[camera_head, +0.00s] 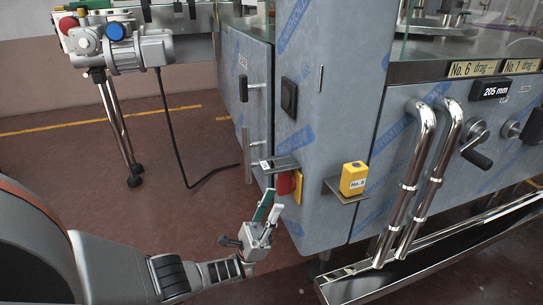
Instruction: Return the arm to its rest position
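My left arm (110,270) comes in from the lower left, with its dark and grey links across the bottom left corner. My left gripper (271,202) is at its end, pointing up and away over the floor in front of the blue-grey machine cabinet. Its two fingers, one with a green face and one pale, stand apart with nothing visible between them. In the picture the fingertips lie just below a small bracket with a red part (284,184); I cannot tell the exact gap. My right gripper is not in view.
Chrome pipes (412,185) and a metal trough (430,262) are at the right. A motor on legs (130,52) stands at the upper left. Open floor (80,160) lies left.

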